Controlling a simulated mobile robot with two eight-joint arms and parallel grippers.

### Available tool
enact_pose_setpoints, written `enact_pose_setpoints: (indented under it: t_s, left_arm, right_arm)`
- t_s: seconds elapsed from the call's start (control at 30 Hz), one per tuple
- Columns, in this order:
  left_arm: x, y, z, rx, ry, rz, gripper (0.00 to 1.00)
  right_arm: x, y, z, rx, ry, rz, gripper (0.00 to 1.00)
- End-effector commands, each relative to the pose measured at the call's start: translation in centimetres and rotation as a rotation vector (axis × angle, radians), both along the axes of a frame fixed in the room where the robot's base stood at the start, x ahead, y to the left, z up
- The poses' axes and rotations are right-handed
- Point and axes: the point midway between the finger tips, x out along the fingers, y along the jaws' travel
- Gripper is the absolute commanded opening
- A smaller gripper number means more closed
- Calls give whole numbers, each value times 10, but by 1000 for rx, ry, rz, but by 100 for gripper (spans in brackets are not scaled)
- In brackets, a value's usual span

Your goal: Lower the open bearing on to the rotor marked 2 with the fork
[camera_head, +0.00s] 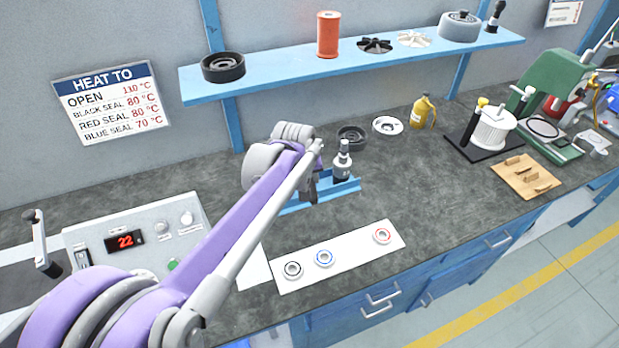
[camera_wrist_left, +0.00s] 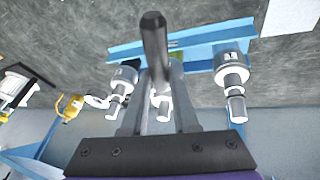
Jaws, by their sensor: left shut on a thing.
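My left gripper (camera_head: 312,188) is at the blue rack (camera_head: 345,187) on the bench, seen mostly edge-on behind its arm. In the left wrist view a dark rounded handle (camera_wrist_left: 153,45), apparently the fork's, stands between its shut fingers (camera_wrist_left: 158,105). The rack holds three upright rotors: one marked 1 (camera_wrist_left: 231,75) on the right, one on the left (camera_wrist_left: 122,82), and a middle one (camera_wrist_left: 161,98), partly hidden behind the fingers. The middle label is hidden. I cannot make out the open bearing or the fork's tip. My right gripper is not in view.
A heater (camera_head: 135,240) reading 22 stands left. A dark ring part (camera_head: 352,138), white disc (camera_head: 388,125) and yellow bottle (camera_head: 422,111) stand behind the rack.

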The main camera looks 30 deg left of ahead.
Motion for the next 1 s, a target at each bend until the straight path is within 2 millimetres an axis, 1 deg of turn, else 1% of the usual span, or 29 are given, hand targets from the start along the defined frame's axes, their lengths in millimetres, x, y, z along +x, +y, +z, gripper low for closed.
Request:
enact_pose_setpoints:
  t_s: [0.37, 1.0]
  left_arm:
    - [0, 0, 0, 0, 0, 0, 0]
    - [0, 0, -10, 0, 0, 0, 0]
  right_arm:
    - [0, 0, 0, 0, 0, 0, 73]
    - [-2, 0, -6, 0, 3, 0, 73]
